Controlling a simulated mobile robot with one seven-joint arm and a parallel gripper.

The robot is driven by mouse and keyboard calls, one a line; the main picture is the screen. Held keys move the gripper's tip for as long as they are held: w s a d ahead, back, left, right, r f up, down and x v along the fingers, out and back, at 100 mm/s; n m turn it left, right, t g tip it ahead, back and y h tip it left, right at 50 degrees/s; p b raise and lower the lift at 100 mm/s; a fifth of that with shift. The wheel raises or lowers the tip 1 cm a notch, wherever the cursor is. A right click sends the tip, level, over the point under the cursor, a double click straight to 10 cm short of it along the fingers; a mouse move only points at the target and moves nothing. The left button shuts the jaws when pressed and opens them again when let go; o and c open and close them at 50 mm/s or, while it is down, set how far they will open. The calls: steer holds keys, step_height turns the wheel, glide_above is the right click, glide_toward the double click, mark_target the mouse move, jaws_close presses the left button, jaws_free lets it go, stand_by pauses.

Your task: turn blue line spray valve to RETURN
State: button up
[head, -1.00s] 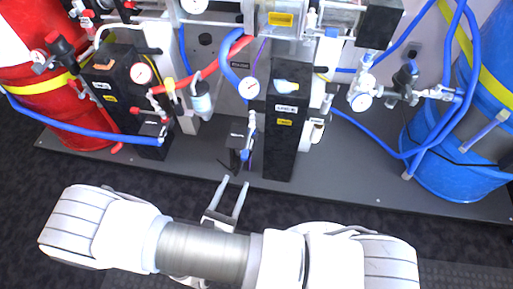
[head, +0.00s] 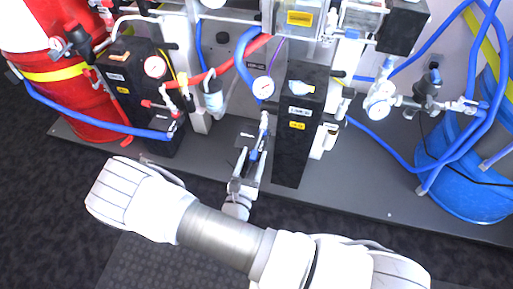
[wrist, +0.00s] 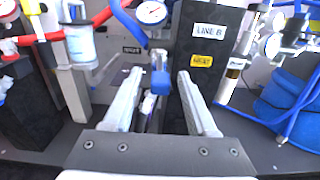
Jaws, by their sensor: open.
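In the head view my gripper (head: 252,155) points away from me at this valve, left of the LINE B block (head: 293,150). The fingers partly hide the valve there, and no RETURN mark is readable.
A pressure gauge (wrist: 151,11) sits just above the valve. A clear-bowled unit (wrist: 80,42) stands to the left, a red drum (head: 45,40) at far left and a blue drum (head: 455,190) at right. The grey base plate (head: 365,190) is clear in front.

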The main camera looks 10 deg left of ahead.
mark_target(258, 142)
steer(key=shift+w+d, duration=0.15)
steer(key=shift+w, duration=1.85)
jaws_close()
